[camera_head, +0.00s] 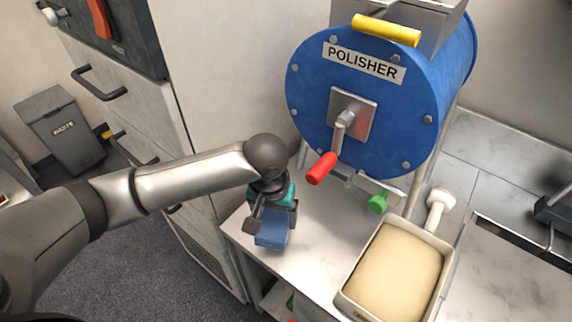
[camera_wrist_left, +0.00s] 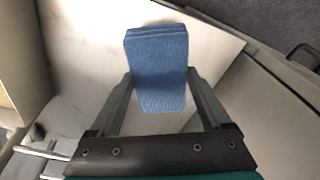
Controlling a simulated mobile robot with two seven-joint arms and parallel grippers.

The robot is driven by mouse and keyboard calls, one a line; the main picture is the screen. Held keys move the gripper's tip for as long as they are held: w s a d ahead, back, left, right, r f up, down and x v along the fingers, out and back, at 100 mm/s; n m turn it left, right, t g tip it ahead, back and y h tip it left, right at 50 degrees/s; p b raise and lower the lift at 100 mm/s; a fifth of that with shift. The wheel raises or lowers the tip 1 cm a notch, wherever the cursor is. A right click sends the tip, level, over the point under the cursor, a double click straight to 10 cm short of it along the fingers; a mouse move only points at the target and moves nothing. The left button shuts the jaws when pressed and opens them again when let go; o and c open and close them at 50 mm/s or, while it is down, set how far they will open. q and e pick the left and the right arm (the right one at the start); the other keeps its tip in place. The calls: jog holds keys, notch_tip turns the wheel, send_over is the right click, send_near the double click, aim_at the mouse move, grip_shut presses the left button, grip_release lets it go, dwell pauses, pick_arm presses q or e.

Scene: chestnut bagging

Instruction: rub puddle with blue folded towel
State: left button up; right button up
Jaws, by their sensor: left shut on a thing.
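My left gripper (camera_head: 268,212) reaches in from the left over the near left corner of the pale worktop (camera_head: 318,232). It is shut on the blue folded towel (camera_head: 272,235), which sticks out below the fingers. In the left wrist view the towel (camera_wrist_left: 157,65) sits between the two fingers (camera_wrist_left: 158,98), with the pale worktop (camera_wrist_left: 85,50) behind it. I cannot tell whether the towel touches the surface. No puddle can be made out in either view. My right gripper is not in view.
A blue drum marked POLISHER (camera_head: 400,110) with a red-handled crank (camera_head: 322,168) stands behind the worktop. A tray of pale material (camera_head: 352,291) is at the front right, near a green knob (camera_head: 378,203). A tall cabinet (camera_head: 215,110) is at the left. A waste bin (camera_head: 62,130) stands on the floor.

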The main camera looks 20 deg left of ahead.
pick_arm(q)
jog(key=shift+n, duration=0.3)
jog(key=w+r+p, duration=0.1)
jog(key=w, duration=0.1)
jog(key=w+r+p, duration=0.1)
jog(key=w, duration=0.1)
jog(key=w+r, duration=0.1)
jog(key=w, duration=0.1)
jog(key=shift+d+r+p, duration=0.15)
jog(key=shift+d+p, duration=0.25)
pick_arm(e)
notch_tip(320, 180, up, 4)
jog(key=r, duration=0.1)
pick_arm(q)
jog(key=f+b, duration=0.2)
jog(key=b, duration=0.1)
jog(key=w+f+b, duration=0.1)
jog(key=f+b, duration=0.2)
jog(key=shift+w, duration=0.15)
jog(key=shift+f+b, duration=0.3)
jog(key=shift+b, duration=0.2)
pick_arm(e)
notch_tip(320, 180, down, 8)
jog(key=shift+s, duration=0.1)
pick_arm(q)
jog(key=shift+d+f, duration=0.1)
jog(key=shift+f, duration=0.9)
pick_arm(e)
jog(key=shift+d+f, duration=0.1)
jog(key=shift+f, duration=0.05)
